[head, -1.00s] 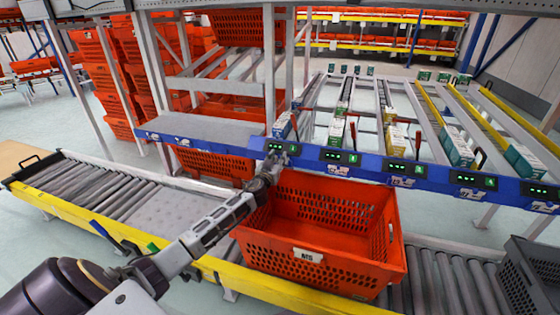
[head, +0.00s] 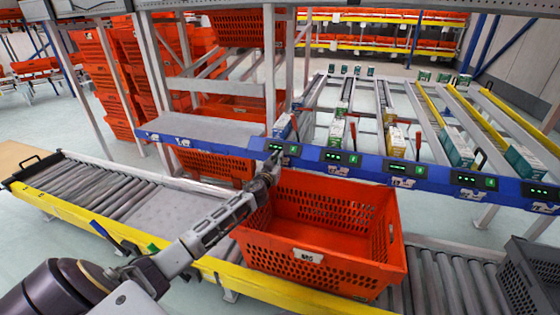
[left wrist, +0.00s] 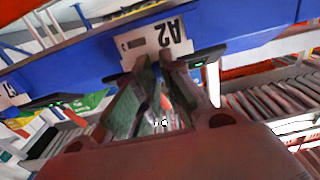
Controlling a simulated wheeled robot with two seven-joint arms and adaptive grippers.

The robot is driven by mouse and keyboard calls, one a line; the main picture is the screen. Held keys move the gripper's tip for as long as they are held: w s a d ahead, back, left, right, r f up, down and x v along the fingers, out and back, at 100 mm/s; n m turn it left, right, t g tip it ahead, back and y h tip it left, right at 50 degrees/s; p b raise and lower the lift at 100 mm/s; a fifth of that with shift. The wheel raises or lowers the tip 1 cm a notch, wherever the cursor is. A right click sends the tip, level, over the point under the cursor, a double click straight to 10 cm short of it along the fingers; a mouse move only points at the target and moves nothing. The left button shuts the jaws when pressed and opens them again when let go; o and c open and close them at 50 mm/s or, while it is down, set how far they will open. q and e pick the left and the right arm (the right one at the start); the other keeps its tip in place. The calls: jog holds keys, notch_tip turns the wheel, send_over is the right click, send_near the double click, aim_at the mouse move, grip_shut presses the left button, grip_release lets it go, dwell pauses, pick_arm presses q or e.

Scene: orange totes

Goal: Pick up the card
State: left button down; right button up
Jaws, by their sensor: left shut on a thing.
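The card (left wrist: 152,42) is a white label marked A2, seen upside down against the blue rail in the left wrist view. My left gripper (left wrist: 155,68) is shut on its edge, with both fingertips meeting there. In the head view the left gripper (head: 274,160) is at the blue rail (head: 355,170), above the back left corner of the orange tote. The card is hidden behind the gripper in that view. My right gripper is in neither view.
An empty orange tote (head: 310,257) stands on the roller conveyor (head: 100,190) below my left arm. Small boxes (head: 455,147) stand on sloped lanes behind the rail. A grey crate (head: 530,285) is at the lower right. The conveyor's left part is clear.

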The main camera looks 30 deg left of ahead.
pick_arm(q)
jog(key=shift+r, duration=0.1)
notch_tip(320, 180, up, 28)
jog(key=p, duration=0.8)
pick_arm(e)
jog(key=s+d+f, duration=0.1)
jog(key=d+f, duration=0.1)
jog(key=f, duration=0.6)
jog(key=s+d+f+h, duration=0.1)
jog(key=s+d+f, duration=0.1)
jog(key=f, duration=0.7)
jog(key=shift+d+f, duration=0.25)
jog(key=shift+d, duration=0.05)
pick_arm(q)
jog(key=shift+f, duration=0.25)
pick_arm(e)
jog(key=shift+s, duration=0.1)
